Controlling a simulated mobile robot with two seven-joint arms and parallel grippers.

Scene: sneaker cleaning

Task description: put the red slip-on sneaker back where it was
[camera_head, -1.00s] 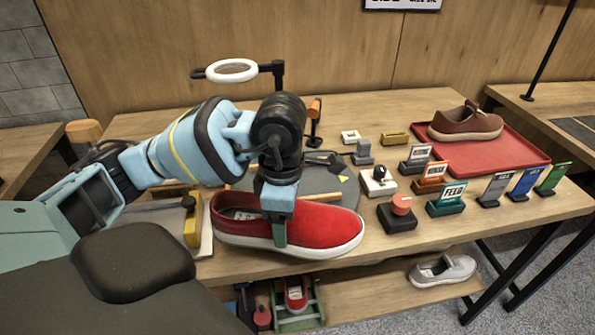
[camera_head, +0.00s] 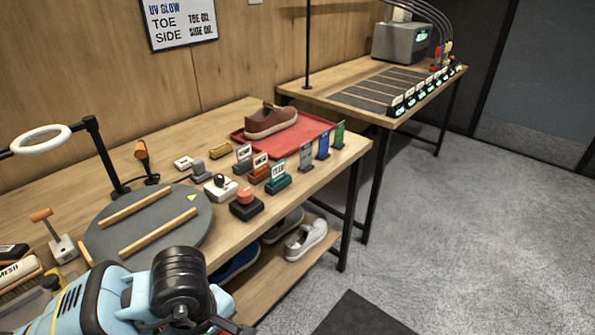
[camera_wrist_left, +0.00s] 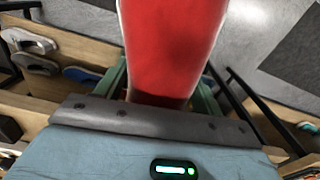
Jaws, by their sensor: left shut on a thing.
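The red slip-on sneaker (camera_wrist_left: 172,45) fills the upper middle of the left wrist view. My left gripper (camera_wrist_left: 165,85) is shut on it, with a green finger on each side. In the head view my left wrist is at the bottom edge, in front of the workbench, and the sneaker is almost wholly hidden or out of frame. The round grey turntable (camera_head: 112,228) on the workbench is empty between its two wooden bars. My right gripper is not in view.
A brown shoe (camera_head: 268,122) sits on a red tray (camera_head: 318,124). Small labelled stands and a red button (camera_head: 245,196) line the bench. Below, a shelf (camera_head: 270,280) holds a light grey sneaker (camera_head: 306,240), another grey shoe and a blue shoe (camera_head: 236,262). A second table (camera_head: 365,72) stands behind right.

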